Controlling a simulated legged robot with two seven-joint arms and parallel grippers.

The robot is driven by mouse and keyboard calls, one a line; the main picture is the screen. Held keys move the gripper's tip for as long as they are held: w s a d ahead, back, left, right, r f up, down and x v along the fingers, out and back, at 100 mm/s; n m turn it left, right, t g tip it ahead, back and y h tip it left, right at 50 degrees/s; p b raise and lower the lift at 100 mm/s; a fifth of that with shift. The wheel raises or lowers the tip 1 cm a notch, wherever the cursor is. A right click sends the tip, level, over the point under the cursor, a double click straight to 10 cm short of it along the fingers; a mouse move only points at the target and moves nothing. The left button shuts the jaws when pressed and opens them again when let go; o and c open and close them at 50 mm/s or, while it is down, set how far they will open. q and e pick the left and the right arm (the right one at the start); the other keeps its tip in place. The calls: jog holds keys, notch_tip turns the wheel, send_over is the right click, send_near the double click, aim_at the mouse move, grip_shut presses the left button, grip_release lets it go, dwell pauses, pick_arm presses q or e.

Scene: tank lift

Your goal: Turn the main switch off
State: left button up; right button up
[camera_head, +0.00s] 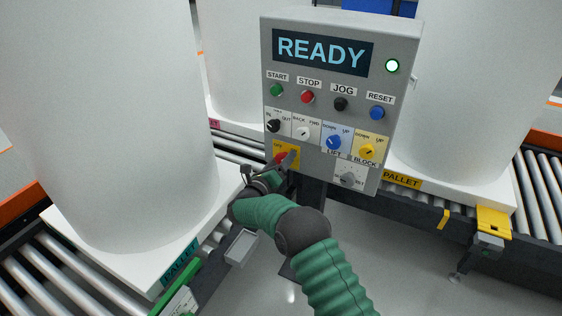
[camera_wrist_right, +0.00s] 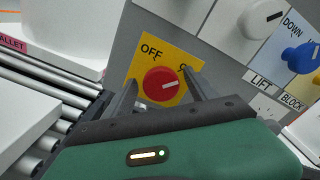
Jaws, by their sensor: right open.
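The main switch (camera_head: 281,157) is a red knob on a yellow plate at the lower left of the grey control panel (camera_head: 272,60). In the right wrist view the red knob (camera_wrist_right: 161,84) shows with "OFF" at its upper left, and its pale mark points right, toward a partly covered label. My right gripper (camera_head: 278,168) is at the switch, partly hiding it. Its two fingers stand apart on either side of the knob in the wrist view (camera_wrist_right: 160,92); contact cannot be told. My left gripper is not in view.
The panel display (camera_head: 321,53) reads READY, and a round light (camera_head: 392,66) glows. Several buttons and knobs sit close above and right of the switch. White cylinders on pallets (camera_head: 180,252) stand on roller conveyors at both sides. Grey floor shows below the panel.

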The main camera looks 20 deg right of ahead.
jog(key=c, duration=1.4)
